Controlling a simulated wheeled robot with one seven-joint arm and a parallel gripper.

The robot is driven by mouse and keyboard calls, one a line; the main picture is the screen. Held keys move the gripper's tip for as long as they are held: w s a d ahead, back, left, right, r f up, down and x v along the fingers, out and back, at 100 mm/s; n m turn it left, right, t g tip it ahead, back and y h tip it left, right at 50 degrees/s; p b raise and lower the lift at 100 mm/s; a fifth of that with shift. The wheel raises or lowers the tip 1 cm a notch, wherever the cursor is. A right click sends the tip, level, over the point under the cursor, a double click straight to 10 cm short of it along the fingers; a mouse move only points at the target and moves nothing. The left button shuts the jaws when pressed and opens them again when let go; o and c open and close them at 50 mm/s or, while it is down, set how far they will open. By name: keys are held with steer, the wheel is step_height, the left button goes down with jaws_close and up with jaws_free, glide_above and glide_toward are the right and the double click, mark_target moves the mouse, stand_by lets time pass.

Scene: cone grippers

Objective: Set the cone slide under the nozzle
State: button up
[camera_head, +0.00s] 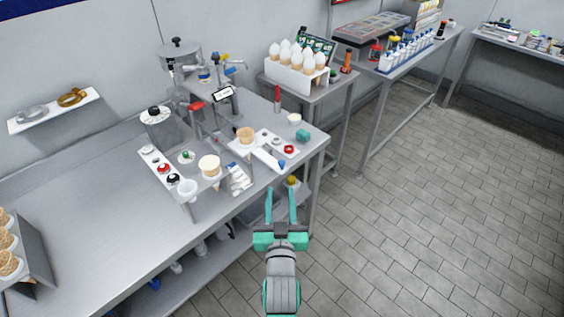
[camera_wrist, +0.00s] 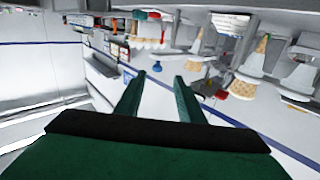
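A white plate (camera_head: 265,152) with an ice-cream cone (camera_head: 245,135) on it lies near the right end of the steel table; it looks like the cone slide, but I cannot be sure. A silver dispensing machine (camera_head: 180,56) stands behind it against the wall. Its nozzle is too small to pick out clearly. My gripper (camera_head: 281,192) is in front of the table edge, apart from the plate. Its two green fingers are spread with nothing between them. They also show spread in the wrist view (camera_wrist: 160,78).
A second white strip (camera_head: 152,160) with knobs lies to the left, with a pale cone (camera_head: 209,166) beside it. A teal block (camera_head: 303,135) sits near the right corner. A white rack (camera_head: 292,74) holds several filled cones. The tiled floor (camera_head: 430,210) on the right is clear.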

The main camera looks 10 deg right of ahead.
mark_target(282, 165)
steer(key=w, duration=0.4)
steer(key=w+d+r, duration=0.1)
steer(key=w, duration=0.3)
steer(key=w+d, duration=0.1)
steer(key=w, duration=0.3)
steer(key=shift+d+r, duration=0.1)
steer(key=shift+r, duration=0.15)
steer(key=shift+d, duration=0.1)
jaws_close()
